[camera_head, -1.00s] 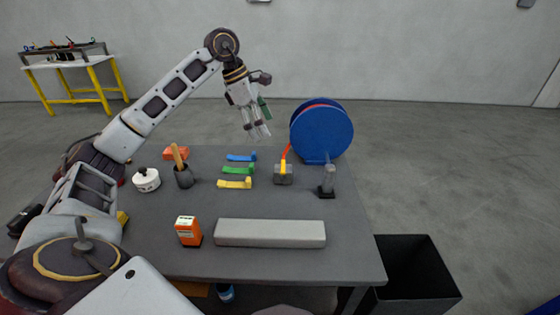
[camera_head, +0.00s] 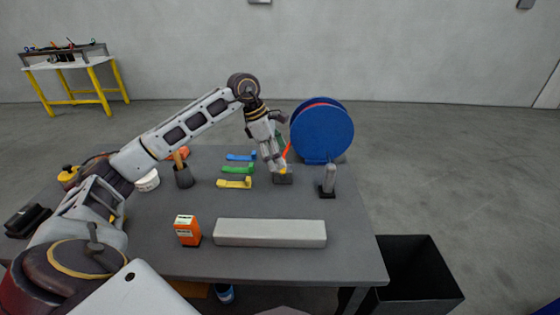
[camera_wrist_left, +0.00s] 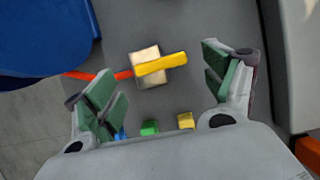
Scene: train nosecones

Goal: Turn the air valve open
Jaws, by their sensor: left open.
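The air valve is a small grey block (camera_head: 284,180) with a yellow lever (camera_wrist_left: 161,64), toward the back right of the table. A red hose (camera_head: 287,152) runs from it toward the blue reel (camera_head: 321,130). In the left wrist view the valve block (camera_wrist_left: 146,66) looks tan, and the lever lies across its top, roughly in line with the hose. My left gripper (camera_head: 274,168) points down at the valve and hides part of the lever. In the wrist view its green-padded fingers (camera_wrist_left: 160,84) are apart, with the lever between and beyond them; no contact is clear. My right gripper is out of view.
Blue, green (camera_head: 238,169) and yellow clips lie left of the valve. A grey upright tool (camera_head: 328,180) stands to its right. A long grey block (camera_head: 270,233) and orange box (camera_head: 188,231) are in front. A black bin (camera_head: 416,272) is right of the table.

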